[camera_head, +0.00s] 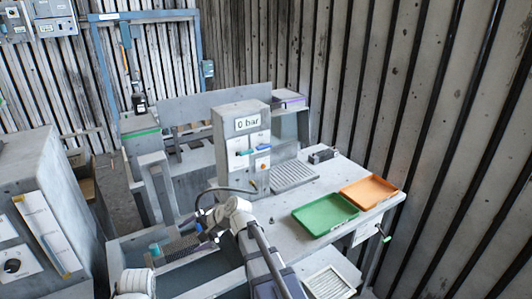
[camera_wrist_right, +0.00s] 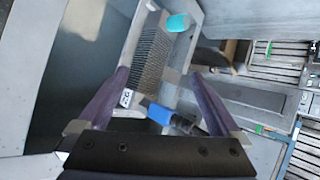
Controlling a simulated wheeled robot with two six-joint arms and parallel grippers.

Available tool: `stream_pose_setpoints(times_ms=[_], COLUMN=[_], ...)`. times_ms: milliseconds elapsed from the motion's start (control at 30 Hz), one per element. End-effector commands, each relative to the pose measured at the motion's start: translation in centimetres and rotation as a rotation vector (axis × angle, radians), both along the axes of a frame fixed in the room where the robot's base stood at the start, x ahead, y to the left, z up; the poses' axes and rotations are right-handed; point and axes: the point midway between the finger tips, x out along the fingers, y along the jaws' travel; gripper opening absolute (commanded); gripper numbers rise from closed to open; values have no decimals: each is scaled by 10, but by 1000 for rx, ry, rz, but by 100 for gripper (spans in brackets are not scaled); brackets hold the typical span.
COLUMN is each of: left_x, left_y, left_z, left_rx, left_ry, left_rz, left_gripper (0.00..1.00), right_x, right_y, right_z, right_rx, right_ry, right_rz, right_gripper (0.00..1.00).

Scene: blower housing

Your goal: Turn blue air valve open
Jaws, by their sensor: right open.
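A blue lever (camera_head: 243,153), likely the air valve, is on the grey panel (camera_head: 221,148) below a "0 bar" display (camera_head: 248,122). My right gripper (camera_head: 207,232) is low in front of that panel, apart from the lever. In the right wrist view my right gripper (camera_wrist_right: 157,77) is open, with dark fingers spread wide. A blue piece (camera_wrist_right: 160,114) with a black part and a small white label shows between the fingers, lower than the tips; I cannot tell whether it is a valve or a tool. My left gripper does not show.
A green tray (camera_head: 325,214) and an orange tray (camera_head: 369,192) sit on the table at right. A grey cabinet (camera_head: 40,205) stands at left.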

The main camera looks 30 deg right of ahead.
Motion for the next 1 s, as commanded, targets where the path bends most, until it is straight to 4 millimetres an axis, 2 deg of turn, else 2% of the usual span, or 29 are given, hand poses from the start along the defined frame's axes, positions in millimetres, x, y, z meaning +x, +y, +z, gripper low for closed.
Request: stream_pose_setpoints(times_ms=[33,167,233,267,300,400,500,600,700,1000], left_x=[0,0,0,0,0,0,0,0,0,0], left_y=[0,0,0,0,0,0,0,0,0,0], left_z=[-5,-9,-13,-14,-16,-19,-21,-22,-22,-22], left_rx=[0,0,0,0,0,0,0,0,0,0], left_ry=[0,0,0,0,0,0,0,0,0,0], left_rz=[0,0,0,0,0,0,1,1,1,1], left_gripper=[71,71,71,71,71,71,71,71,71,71], right_x=[27,70,90,97,104,113,112,108,106,114], right_y=[-31,-103,-149,-172,-203,-277,-330,-361,-375,-375], right_z=[10,42,60,68,79,101,116,124,127,128], right_rx=[113,407,591,673,786,1051,1250,1370,1425,1432], right_ry=[-9,-30,-42,-48,-56,-77,-93,-102,-106,-105], right_rz=[-135,-436,-596,-662,-749,-926,-1035,-1093,-1116,-1117], right_gripper=[100,100,100,100,100,100,100,100,100,100])
